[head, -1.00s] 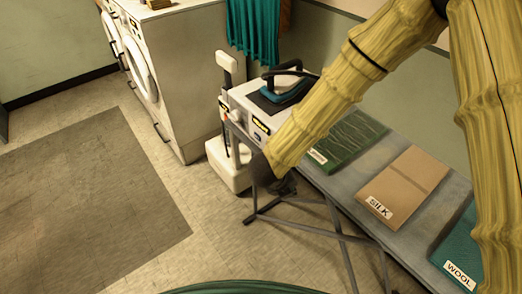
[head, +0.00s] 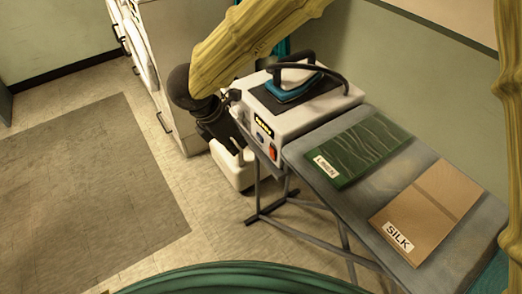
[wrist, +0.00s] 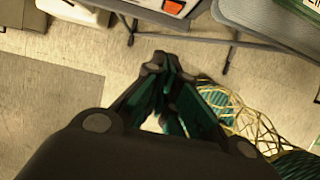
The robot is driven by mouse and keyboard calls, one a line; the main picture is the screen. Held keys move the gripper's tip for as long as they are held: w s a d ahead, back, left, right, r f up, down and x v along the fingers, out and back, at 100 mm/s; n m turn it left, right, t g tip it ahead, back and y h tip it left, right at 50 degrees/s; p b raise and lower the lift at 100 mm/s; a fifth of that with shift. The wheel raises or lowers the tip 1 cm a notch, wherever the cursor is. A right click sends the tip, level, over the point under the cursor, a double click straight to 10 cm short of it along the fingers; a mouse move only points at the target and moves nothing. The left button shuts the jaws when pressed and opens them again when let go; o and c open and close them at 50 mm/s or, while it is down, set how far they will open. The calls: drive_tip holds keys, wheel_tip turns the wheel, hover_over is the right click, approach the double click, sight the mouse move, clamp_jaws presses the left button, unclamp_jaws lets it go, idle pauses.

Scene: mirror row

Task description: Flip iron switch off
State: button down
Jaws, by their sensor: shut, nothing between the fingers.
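The iron station (head: 290,118) is a white box at the left end of the ironing board, with a teal iron (head: 295,85) resting on its dark top pad. An orange-red rocker switch (head: 272,154) is on its front face, below a black label. The switch also shows at the top edge of the wrist view (wrist: 173,5); its tilt is too small to tell. My gripper (head: 238,155) is left of the station front, apart from the switch. In the wrist view its fingertips (wrist: 160,62) are together and empty, pointing toward the station with floor beneath.
The ironing board (head: 360,200) carries a green LINEN panel (head: 362,148) and a tan SILK panel (head: 430,208). A white container (head: 233,172) stands on the floor behind my gripper. White machines (head: 180,60) stand at the back left. Floor around the mat (head: 85,190) is clear.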

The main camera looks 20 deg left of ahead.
sight(272, 153)
drive_tip(key=w+d+f+p, duration=0.1)
drive_tip(key=w+d+f, duration=0.3)
drive_tip(key=f, duration=0.5)
drive_tip(key=shift+w+d+p, duration=0.35)
drive_tip(key=shift+w, duration=0.65)
drive_tip(key=shift+r, duration=0.1)
drive_tip(key=shift+w+d+r+g+y+p, duration=0.1)
drive_tip(key=shift+w+d+g+y+p, duration=0.25)
drive_tip(key=shift+p, duration=0.2)
drive_tip(key=shift+a+r, duration=0.1)
drive_tip(key=shift+r, duration=0.1)
drive_tip(key=shift+r+p, duration=0.6)
drive_tip(key=shift+r, duration=0.05)
